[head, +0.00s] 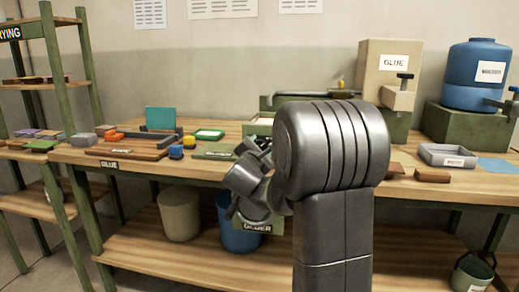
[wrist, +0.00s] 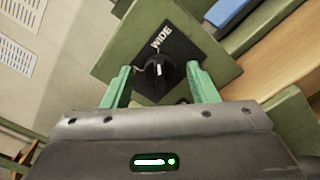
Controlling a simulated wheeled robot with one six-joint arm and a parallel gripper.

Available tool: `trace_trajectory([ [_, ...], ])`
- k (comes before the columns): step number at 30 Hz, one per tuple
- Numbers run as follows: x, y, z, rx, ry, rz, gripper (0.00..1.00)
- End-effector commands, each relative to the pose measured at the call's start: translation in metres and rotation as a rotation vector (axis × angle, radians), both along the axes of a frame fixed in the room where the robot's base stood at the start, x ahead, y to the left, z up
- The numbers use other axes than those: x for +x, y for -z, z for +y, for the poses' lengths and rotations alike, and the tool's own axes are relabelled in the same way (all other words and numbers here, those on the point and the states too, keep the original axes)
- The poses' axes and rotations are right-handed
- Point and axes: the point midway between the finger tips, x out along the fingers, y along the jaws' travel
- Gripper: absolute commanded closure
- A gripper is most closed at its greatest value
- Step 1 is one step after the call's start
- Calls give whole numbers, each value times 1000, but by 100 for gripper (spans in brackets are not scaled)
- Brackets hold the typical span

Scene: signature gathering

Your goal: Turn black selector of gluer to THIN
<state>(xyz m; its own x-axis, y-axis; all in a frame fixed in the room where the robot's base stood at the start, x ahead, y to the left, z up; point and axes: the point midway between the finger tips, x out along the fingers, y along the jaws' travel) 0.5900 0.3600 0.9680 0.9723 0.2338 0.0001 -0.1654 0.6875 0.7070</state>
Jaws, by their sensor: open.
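The gluer (head: 292,100) is a green machine on the workbench, mostly hidden behind my arm in the head view. In the wrist view its green panel (wrist: 118,52) carries a dark plate with the word WIDE in view. The black selector (wrist: 158,70) is a round knob with a light pointer mark, set below that word in the picture. The word THIN cannot be seen. My gripper (wrist: 160,84) is open, its two green fingers on either side of the selector in the picture. I cannot tell whether they touch it. In the head view the fingers are hidden.
A tan GLUE tank (head: 388,68) and a blue barrel (head: 474,75) stand on the right. Trays and small blocks lie on the wooden bench (head: 228,133) to the left. A grey tray (head: 446,156) is at the right. Bins stand on the lower shelf.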

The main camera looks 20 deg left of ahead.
Motion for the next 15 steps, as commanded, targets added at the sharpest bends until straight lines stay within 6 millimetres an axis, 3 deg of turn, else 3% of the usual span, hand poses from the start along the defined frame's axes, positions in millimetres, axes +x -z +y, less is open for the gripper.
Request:
trace_trajectory([
  [1, 0, 0, 0, 0, 0, 0, 47],
  [8, 0, 0, 0, 0, 0, 0, 90],
  [15, 0, 0, 0, -17, 0, -4, 90],
])
